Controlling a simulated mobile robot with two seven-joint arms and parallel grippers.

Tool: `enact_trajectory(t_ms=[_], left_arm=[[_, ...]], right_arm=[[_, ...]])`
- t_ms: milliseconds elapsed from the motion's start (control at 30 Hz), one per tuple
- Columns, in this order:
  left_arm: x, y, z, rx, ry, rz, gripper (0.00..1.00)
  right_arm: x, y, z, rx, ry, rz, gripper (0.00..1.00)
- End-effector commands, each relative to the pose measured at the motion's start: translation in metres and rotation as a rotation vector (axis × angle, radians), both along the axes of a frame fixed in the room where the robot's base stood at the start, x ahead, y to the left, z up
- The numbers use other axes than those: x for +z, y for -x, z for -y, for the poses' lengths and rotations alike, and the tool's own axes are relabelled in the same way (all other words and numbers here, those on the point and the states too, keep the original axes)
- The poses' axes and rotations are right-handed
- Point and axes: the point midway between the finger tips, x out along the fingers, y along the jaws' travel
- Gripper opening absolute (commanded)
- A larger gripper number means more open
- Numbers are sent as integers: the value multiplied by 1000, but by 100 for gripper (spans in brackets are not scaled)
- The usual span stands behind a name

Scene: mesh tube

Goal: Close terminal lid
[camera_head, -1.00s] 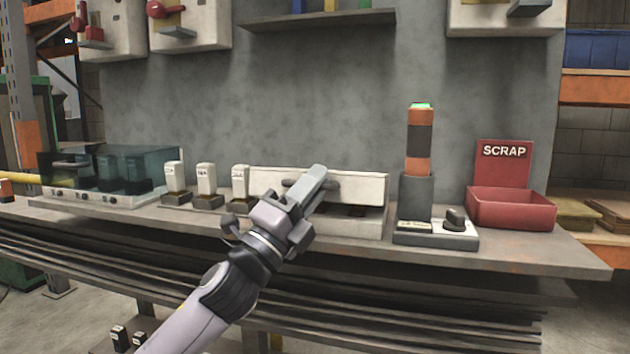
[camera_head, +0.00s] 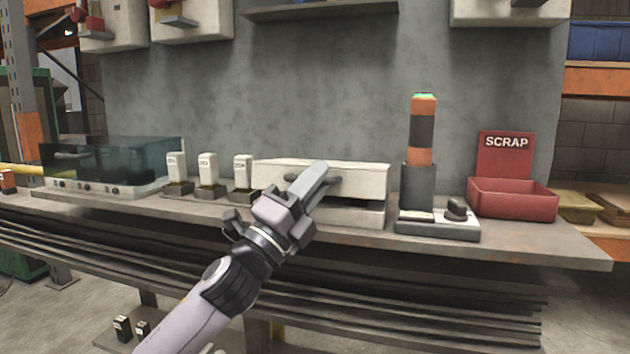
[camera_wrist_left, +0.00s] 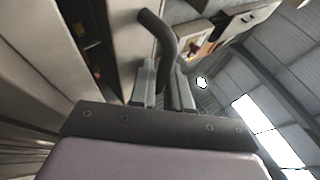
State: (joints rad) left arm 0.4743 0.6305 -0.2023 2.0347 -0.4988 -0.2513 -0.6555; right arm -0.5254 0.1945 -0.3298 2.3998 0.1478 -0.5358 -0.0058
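The terminal is a low white box on the bench; its pale lid (camera_head: 362,181) sits over the base (camera_head: 358,216). A dark gap shows between lid and base at the front, so the lid is partly open. A dark bar handle (camera_head: 333,180) is on the lid's front. My left gripper (camera_head: 318,172) is at this handle and hides part of the lid. In the left wrist view the curved handle (camera_wrist_left: 160,32) passes between the two fingers (camera_wrist_left: 165,82), which look closed on it. My right gripper is not in view.
Several white-topped switches (camera_head: 208,170) and a clear-covered case (camera_head: 110,166) stand left of the terminal. A signal lamp (camera_head: 422,135) with a knob base and a red scrap bin (camera_head: 512,201) stand to the right. The bench front edge (camera_head: 520,250) is bare.

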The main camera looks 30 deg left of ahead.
Motion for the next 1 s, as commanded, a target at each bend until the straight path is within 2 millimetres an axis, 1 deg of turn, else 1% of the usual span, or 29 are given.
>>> enact_trajectory(t_ms=[33, 167, 300, 333, 400, 467, 700, 1000], left_arm=[[-11, -3, -1, 3, 3, -25, 24], [-16, 5, -2, 2, 4, -25, 24], [-24, 20, -5, 1, 2, -20, 24], [-26, 24, -6, 1, 1, -17, 27], [-29, 32, -7, 1, -1, -13, 41], [-32, 38, -8, 1, -3, -10, 24], [-39, 54, -12, 0, -1, -1, 24], [-40, 58, -14, 1, -1, 2, 24]], right_arm=[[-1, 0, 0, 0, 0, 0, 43], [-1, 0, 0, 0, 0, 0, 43], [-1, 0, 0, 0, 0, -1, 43], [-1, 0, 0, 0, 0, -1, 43], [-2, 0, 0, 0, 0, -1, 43], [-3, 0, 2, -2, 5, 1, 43], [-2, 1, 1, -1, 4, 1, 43], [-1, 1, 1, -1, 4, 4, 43]])
